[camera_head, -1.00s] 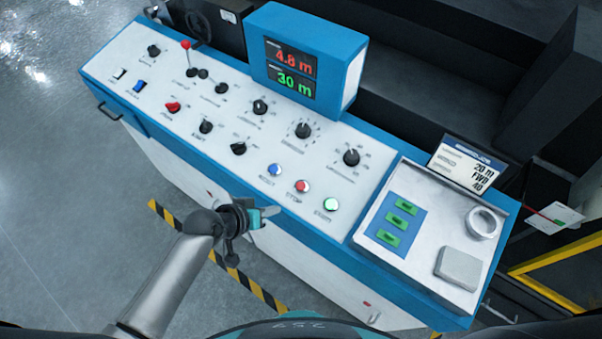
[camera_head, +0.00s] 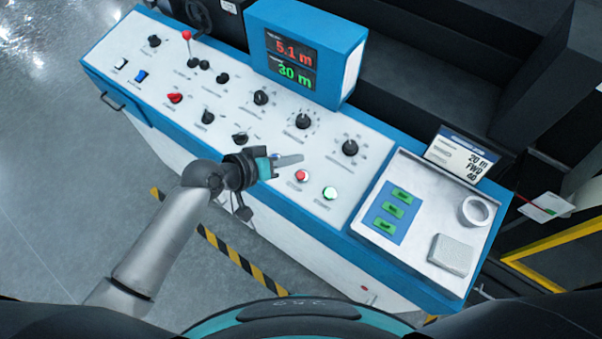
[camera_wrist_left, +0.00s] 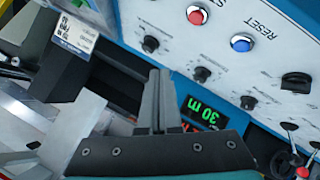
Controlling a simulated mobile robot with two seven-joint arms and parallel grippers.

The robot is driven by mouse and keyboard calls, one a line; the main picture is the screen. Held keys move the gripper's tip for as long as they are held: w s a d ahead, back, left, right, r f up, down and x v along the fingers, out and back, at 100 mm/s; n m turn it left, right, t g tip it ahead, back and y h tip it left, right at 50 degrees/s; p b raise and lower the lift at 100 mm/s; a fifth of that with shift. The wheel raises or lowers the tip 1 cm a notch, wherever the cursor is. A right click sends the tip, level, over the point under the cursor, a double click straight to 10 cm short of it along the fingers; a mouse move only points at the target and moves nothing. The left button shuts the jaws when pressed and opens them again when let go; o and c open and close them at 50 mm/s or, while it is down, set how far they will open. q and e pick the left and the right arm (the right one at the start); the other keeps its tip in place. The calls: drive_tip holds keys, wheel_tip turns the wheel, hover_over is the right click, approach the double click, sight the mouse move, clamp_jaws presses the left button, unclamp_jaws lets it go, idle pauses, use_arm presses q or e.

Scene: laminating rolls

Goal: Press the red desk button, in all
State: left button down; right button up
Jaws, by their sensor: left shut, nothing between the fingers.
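The red desk button (camera_head: 302,175) sits on the white panel of the console, left of the lit green button (camera_head: 329,193). It also shows at the top of the left wrist view (camera_wrist_left: 197,15), near the blue RESET button (camera_wrist_left: 241,43). My left gripper (camera_head: 298,160) is shut and empty, over the panel just above the red button in the head view. A gap between fingertips and button shows in the wrist view, where the fingers (camera_wrist_left: 160,78) point up the picture. My right gripper is out of view.
A blue display box (camera_head: 305,50) reading 5.1 m and 30 m stands behind the panel. Several black knobs, a red switch (camera_head: 175,98) and a red-tipped lever (camera_head: 187,36) rise from the panel. A tray (camera_head: 412,255) with a tape roll (camera_head: 476,211) lies right.

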use_arm(q)
drive_tip(key=b, duration=0.7)
hover_over(301, 175)
drive_tip(key=s+a, duration=0.1)
drive_tip(key=s, duration=0.1)
drive_tip(key=f, duration=0.7)
drive_tip(key=shift+w+a, duration=0.15)
drive_tip(key=shift+a, duration=0.05)
drive_tip(key=shift+w+d+f+b, duration=0.1)
drive_tip(key=shift+w+f+b, duration=0.05)
drive_tip(key=shift+f+b, duration=0.4)
drive_tip(key=shift+f, duration=0.5)
drive_tip(key=shift+w+f+b, duration=0.1)
drive_tip(key=shift+f+b, duration=0.25)
drive_tip(key=shift+b, duration=0.1)
idle(0.7)
idle(0.3)
drive_tip(key=shift+r+p, duration=0.8)
drive_tip(key=shift+p, duration=0.05)
